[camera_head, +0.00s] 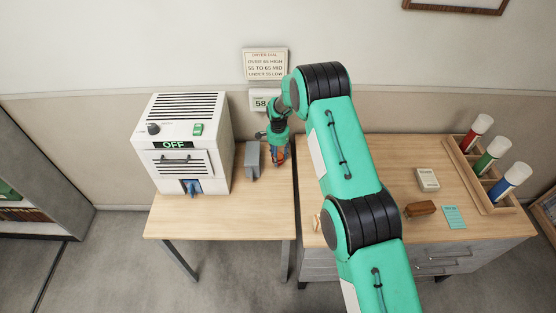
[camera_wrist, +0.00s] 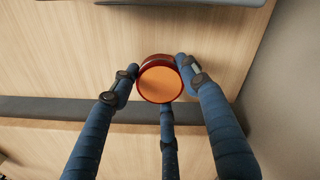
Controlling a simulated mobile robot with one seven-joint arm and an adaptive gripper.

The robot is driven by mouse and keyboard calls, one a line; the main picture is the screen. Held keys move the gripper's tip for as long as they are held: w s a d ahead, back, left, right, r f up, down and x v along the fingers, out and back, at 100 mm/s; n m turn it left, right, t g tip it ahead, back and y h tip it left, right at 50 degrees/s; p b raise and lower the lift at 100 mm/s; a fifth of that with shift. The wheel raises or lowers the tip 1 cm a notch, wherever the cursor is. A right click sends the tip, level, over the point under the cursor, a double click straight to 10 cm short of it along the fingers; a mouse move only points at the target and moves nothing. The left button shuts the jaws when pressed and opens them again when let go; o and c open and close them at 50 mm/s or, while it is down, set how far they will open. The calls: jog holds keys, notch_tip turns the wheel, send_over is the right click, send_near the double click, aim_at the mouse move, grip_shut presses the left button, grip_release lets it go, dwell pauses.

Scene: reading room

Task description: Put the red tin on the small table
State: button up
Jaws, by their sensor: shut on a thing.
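The red tin (camera_wrist: 141,78) is round with an orange top face and sits between the dark blue fingers of my gripper (camera_wrist: 160,80) in the wrist view. The fingers are shut on it from several sides. In the head view my gripper (camera_head: 278,157) points down over the right back part of the small table (camera_head: 225,220), and a bit of red shows among its fingers. I cannot tell whether the tin touches the tabletop.
A white appliance (camera_head: 165,125) marked OFF stands on the small table's left, with a grey block (camera_head: 252,160) close left of my gripper. The table's front is clear. Right is a wooden-topped cabinet (camera_head: 450,240) with a box (camera_head: 428,180) and a rack (camera_head: 490,205) of coloured tubes.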

jog(key=shift+f, duration=0.9)
jog(key=shift+f, duration=0.15)
jog(key=o, duration=1.2)
notch_tip(320, 180, up, 12)
jog(key=shift+p, duration=0.4)
jog(key=shift+r, duration=0.2)
